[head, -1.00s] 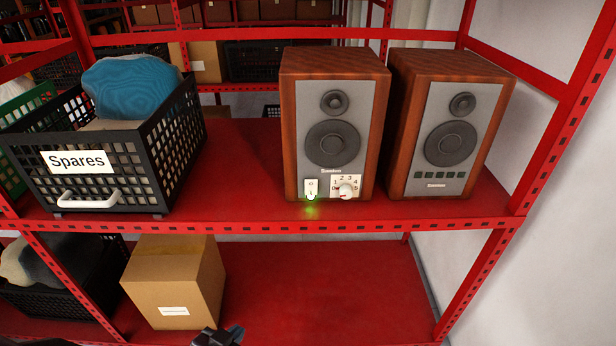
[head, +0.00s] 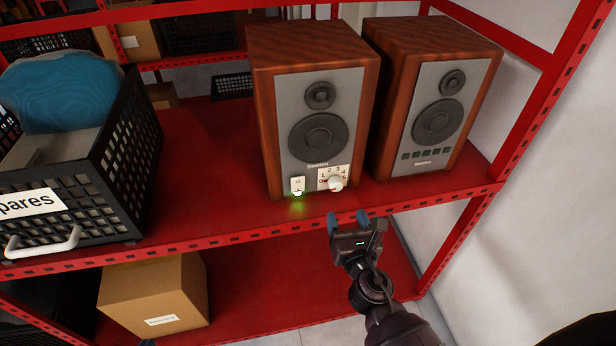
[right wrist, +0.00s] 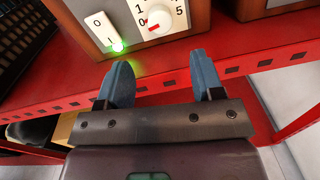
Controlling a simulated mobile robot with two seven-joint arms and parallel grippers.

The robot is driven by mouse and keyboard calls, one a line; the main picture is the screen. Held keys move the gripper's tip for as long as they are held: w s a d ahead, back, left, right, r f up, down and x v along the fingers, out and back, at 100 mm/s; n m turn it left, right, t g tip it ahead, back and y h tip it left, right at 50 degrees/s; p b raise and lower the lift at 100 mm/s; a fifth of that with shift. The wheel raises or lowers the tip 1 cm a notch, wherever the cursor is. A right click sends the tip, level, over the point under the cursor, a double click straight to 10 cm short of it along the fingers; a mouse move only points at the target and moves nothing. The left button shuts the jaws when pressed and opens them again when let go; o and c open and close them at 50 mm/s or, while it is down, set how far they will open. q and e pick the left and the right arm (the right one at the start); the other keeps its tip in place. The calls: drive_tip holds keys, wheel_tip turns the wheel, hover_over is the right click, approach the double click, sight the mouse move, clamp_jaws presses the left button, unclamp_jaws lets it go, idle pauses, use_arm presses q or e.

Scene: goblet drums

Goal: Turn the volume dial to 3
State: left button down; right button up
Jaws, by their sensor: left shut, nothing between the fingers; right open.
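The volume dial (head: 335,183) is a white knob on the front of the left wooden speaker (head: 318,110), with a scale from 0 to 5. In the right wrist view the dial (right wrist: 163,17) shows a red mark at its lower left, close to the 0. My right gripper (head: 348,219) is open and empty, in front of the shelf edge and just below the dial. Its two blue fingers (right wrist: 159,66) point toward the speaker, apart from the dial.
A white switch (head: 297,186) with a lit green light sits left of the dial. A second speaker (head: 433,110) stands to the right. A black Spares crate (head: 112,170) is on the left of the red shelf (head: 205,215). A cardboard box (head: 155,295) stands below.

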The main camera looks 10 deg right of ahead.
sight(337, 189)
drive_tip(key=w+n, duration=0.1)
drive_tip(key=w, duration=0.4)
drive_tip(key=w+n, duration=0.2)
drive_tip(key=w, duration=0.3)
drive_tip(key=shift+w+d+r, duration=0.1)
drive_tip(key=shift+w+r, duration=0.05)
drive_tip(key=shift+w, duration=0.05)
drive_tip(key=c, duration=0.9)
